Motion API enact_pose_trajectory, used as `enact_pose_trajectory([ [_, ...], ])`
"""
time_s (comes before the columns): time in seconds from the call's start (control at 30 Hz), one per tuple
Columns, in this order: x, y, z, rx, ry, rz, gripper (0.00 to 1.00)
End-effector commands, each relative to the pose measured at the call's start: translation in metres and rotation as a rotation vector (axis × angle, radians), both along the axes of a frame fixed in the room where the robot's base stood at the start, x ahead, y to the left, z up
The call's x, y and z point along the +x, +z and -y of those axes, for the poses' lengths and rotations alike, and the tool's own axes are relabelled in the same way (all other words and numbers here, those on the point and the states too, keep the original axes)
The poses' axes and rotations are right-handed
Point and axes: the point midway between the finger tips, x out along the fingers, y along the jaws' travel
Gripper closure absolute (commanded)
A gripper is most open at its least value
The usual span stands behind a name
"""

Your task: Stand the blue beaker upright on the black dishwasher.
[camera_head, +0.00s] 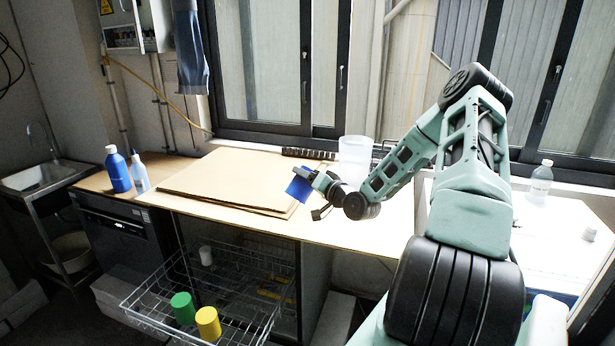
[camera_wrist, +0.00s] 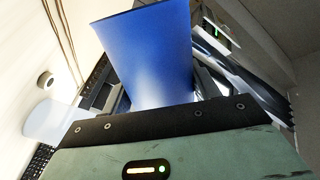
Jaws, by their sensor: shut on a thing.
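The blue beaker (camera_head: 299,189) is held by my gripper (camera_head: 312,178) above the wooden counter, near the right end of the flat cardboard. It looks tilted in the head view. In the wrist view the blue beaker (camera_wrist: 150,50) fills the space between the fingers of my gripper (camera_wrist: 155,85), which are shut on it. The black dishwasher (camera_head: 118,228) stands at the left, below a wooden top that carries a blue bottle (camera_head: 118,170) and a pale squeeze bottle (camera_head: 139,172) near its back.
Flat cardboard (camera_head: 228,180) lies on the counter (camera_head: 375,236). A clear container (camera_head: 355,155) stands behind my gripper. Below, a pulled-out wire rack (camera_head: 165,312) holds a green beaker (camera_head: 183,307) and a yellow beaker (camera_head: 208,323). A sink (camera_head: 45,175) is at far left.

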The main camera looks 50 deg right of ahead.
Motion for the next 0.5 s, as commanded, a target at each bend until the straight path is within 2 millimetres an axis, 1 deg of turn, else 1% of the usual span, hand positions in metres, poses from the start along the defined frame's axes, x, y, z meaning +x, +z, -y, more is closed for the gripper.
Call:
enact_pose_trajectory([
  [0.07, 0.0000, 0.0001, 0.0000, 0.005, 0.000, 0.001, 0.65],
  [0.17, -0.0001, 0.0025, 0.0002, 0.080, -0.001, 0.011, 0.65],
  [0.5, -0.0004, 0.0020, 0.0006, 0.648, -0.001, 0.087, 0.65],
])
